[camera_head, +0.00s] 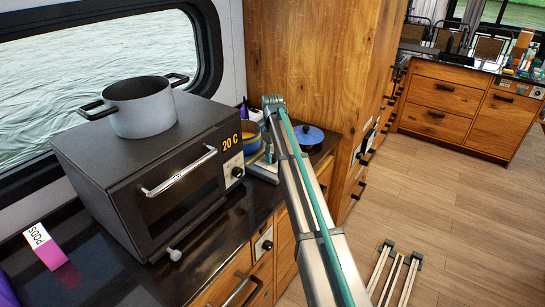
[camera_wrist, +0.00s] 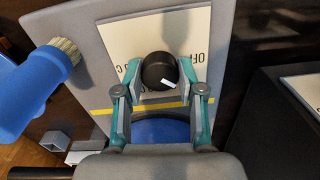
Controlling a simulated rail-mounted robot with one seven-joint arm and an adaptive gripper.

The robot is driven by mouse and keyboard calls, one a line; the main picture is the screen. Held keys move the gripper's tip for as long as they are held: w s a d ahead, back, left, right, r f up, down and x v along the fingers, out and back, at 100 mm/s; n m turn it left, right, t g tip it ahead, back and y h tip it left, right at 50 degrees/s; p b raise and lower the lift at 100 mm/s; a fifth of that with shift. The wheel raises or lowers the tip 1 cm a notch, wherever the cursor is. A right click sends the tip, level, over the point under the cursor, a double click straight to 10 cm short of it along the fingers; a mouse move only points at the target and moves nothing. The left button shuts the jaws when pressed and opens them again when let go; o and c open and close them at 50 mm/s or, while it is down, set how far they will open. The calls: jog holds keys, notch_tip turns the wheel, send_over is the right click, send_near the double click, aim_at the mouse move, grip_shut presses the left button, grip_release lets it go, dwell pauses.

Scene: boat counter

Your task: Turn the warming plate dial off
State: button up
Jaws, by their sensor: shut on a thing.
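In the wrist view the black round dial (camera_wrist: 158,68) sits on a white label plate (camera_wrist: 195,30) with partly hidden dark lettering that includes "OF". A short white mark on the dial lies at its lower right in the picture. The two teal and grey fingers of my gripper (camera_wrist: 160,88) are closed on the dial from both sides. The label plate is on a grey panel (camera_wrist: 100,75), which appears to be the warming plate. In the head view my arm hides the dial and most of my gripper.
A black oven (camera_head: 130,165) reading "20 C", with its own knob (camera_head: 237,172), stands left of my arm. A grey pot (camera_head: 145,110) is on it. A blue-lidded pot (camera_head: 308,135) stands beside the wooden cabinet (camera_head: 310,60). A blue object (camera_wrist: 35,90) is close left of my gripper.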

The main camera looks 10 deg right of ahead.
jog(key=n, duration=0.4)
jog(key=shift+n, duration=0.3)
jog(key=shift+n+b, duration=0.4)
jog(key=shift+n, duration=1.3)
jog(key=o, duration=1.1)
jog(key=shift+o, duration=0.2)
jog(key=shift+r, duration=0.1)
notch_tip(320, 180, up, 12)
